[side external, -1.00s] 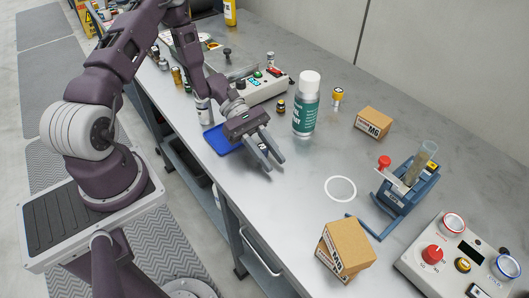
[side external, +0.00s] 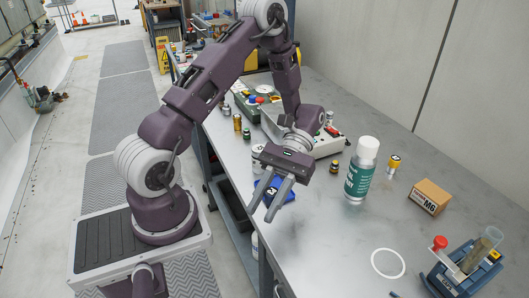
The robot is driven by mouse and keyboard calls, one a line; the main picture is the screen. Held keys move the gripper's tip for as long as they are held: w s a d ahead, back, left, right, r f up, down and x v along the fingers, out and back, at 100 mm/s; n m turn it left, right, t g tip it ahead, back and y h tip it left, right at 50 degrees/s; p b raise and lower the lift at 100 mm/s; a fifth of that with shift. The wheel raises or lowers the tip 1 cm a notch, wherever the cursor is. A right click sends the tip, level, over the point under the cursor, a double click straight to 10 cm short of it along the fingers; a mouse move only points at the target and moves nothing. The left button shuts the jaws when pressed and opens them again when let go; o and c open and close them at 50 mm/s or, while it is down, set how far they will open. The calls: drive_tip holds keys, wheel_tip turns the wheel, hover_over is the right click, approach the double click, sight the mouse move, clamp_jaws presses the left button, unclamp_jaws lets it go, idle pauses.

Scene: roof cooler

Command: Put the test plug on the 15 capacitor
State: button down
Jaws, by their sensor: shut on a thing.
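My gripper (side external: 261,215) points down and to the left over the near edge of the bench, in front of a blue tray (side external: 263,187). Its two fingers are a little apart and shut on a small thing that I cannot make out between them. I cannot pick out the test plug by sight. Several small cylindrical parts that may be capacitors stand on the bench, among them a brass one (side external: 237,122) at the left, a dark one with a yellow band (side external: 335,167) and a yellow-topped one (side external: 393,162). Their numbers are too small to read.
A green and white spray can (side external: 361,172) stands upright right of my gripper. A cardboard box (side external: 429,197) and a blue holder with a red knob (side external: 455,268) are farther right. A grey control box (side external: 327,143) lies behind my gripper.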

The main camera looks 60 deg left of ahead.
drive_tip(key=s+a+m+y, duration=0.3)
drive_tip(key=a+m+y, duration=1)
drive_tip(key=a+y, duration=0.25)
drive_tip(key=w+a+r+m+t+y, duration=0.6)
drive_tip(key=w+a+r+m+t, duration=0.2)
drive_tip(key=w+a+m, duration=0.3)
wheel_tip(320, 180, down, 10)
drive_tip(key=n, duration=0.1)
drive_tip(key=shift+w+a+r+t, duration=0.2)
drive_tip(key=shift+w+t, duration=0.1)
drive_tip(key=shift+w, duration=0.1)
drive_tip(key=shift+f, duration=0.1)
drive_tip(key=c, duration=1.1)
unclamp_jaws()
drive_tip(key=shift+h, duration=0.25)
drive_tip(key=shift+c, duration=0.2)
